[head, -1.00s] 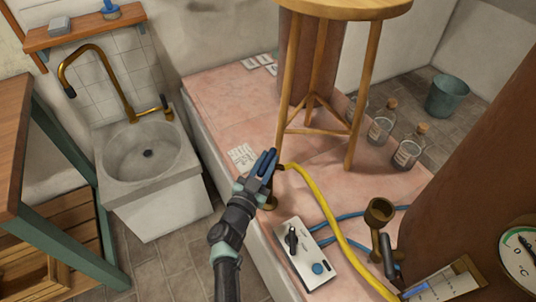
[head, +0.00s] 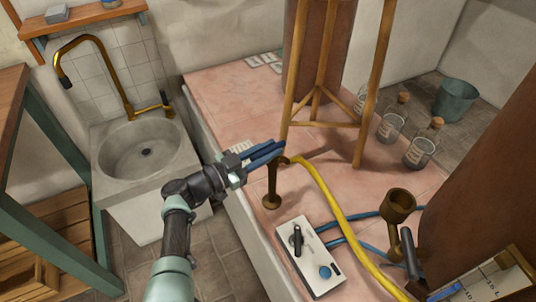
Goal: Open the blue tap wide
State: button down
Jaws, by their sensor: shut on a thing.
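The tap (head: 272,187) is a short brass post standing on the pink tiled ledge, with the yellow hose (head: 335,205) meeting it at its top. My gripper (head: 275,151) comes from the left at the top of this post. Its dark blue fingers lie level and point right. They are closed around a slim blue bar, which looks like the tap's lever. The fingers hide most of the lever, so its exact angle is hard to tell.
A white control box (head: 309,258) with blue hoses stands right of the tap. A brass cup-shaped fitting (head: 398,206), glass bottles (head: 424,147) and wooden stool legs (head: 374,85) are nearby. A stone sink (head: 143,150) stands at left.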

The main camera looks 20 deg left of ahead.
dwell(0.3)
jog(key=c, duration=0.8)
grip_release()
jog(key=shift+o, duration=0.2)
jog(key=p+v, duration=0.2)
jog(key=v, duration=1)
jog(key=shift+s+a, duration=0.3)
